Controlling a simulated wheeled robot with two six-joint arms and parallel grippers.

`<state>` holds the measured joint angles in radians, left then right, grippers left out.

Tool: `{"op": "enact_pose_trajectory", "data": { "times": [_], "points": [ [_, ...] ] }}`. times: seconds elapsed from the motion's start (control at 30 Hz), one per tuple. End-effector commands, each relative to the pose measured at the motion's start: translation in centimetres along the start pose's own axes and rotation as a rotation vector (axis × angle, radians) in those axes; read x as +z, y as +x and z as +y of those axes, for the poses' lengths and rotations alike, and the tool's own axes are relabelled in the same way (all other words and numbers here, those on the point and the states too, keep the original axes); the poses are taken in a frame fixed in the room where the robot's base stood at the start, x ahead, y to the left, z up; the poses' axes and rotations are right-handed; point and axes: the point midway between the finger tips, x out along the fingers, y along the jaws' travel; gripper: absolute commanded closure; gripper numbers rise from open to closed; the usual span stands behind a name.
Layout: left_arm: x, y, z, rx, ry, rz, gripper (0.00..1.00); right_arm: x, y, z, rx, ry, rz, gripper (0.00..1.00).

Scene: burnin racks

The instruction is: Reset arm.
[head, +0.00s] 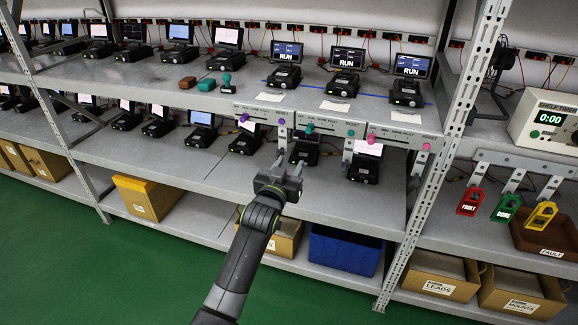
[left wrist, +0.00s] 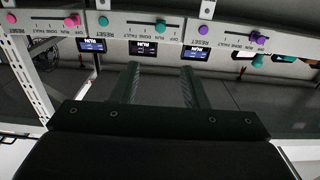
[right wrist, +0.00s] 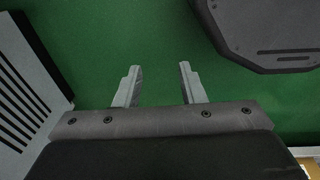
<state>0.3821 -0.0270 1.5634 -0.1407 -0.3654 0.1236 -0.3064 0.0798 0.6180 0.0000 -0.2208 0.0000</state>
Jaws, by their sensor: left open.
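My left gripper (head: 282,170) is open and empty, raised in front of the racks near the row of control panels. In the left wrist view its two fingers (left wrist: 160,85) stand apart with nothing between them, below the panels in that picture. My left arm comes up from the bottom of the head view. My right gripper (right wrist: 158,88) shows only in the right wrist view; its fingers are apart and empty over the green floor (right wrist: 120,40).
Panels with purple, teal and pink knobs (head: 371,138) line the upper shelf edge. Three screens (head: 347,57) read RUN. A shelf timer (head: 551,120) reads 0:00. Red, green and yellow tags (head: 507,208) hang at right. A blue bin (head: 345,252) and cardboard boxes (head: 147,197) sit low.

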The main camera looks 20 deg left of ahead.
Motion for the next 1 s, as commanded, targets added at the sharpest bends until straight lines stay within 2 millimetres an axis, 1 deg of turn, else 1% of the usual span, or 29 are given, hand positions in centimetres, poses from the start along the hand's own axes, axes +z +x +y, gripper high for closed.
{"op": "enact_pose_trajectory", "data": {
  "times": [0.33,0.37,0.47,0.57,0.6,0.67,0.7,0.77,0.8,0.87,0.9,0.97,1.0],
  "points": [
    [0.2,0.0,0.0,-0.001,0.0,-0.004,0.59,-1.4,0.1,-0.1,-0.001,-0.002,0.02,0.64],
    [0.6,-0.1,-0.1,-0.001,0.001,-0.01,0.59,-1.4,0.1,-0.1,-0.001,-0.002,0.02,0.64],
    [3.4,-0.5,-0.5,-0.006,0.004,-0.06,0.59,-1.2,0.1,-0.1,-0.001,-0.002,0.018,0.64],
    [8.9,-1.6,-1.4,-0.015,0.01,-0.159,0.59,-0.8,0.1,0.0,-0.001,-0.001,0.013,0.64],
    [11.7,-2.4,-1.8,-0.02,0.012,-0.21,0.59,-0.7,0.1,0.0,0.0,-0.001,0.011,0.64],
    [16.0,-4.0,-2.5,-0.027,0.015,-0.287,0.59,-0.5,0.1,0.0,0.0,-0.001,0.008,0.64],
    [18.9,-5.2,-3.0,-0.032,0.017,-0.339,0.59,-0.5,0.0,0.0,0.0,-0.001,0.008,0.64],
    [23.0,-7.2,-3.7,-0.039,0.02,-0.416,0.59,-0.5,0.0,0.0,0.0,-0.001,0.008,0.64],
    [25.6,-8.8,-4.1,-0.044,0.022,-0.467,0.59,-0.5,0.0,0.0,0.0,-0.001,0.008,0.64],
    [29.5,-11.4,-4.7,-0.051,0.023,-0.544,0.59,-0.5,0.0,0.0,0.0,-0.001,0.007,0.64],
    [31.9,-13.2,-5.1,-0.055,0.023,-0.593,0.59,-0.5,0.0,0.0,0.0,-0.001,0.007,0.64],
    [35.4,-16.2,-5.7,-0.063,0.022,-0.667,0.59,-0.5,0.0,0.0,0.0,-0.001,0.007,0.64],
    [37.6,-18.4,-6.1,-0.067,0.022,-0.716,0.59,-0.5,0.0,0.0,0.0,-0.001,0.007,0.64]
  ]
}}
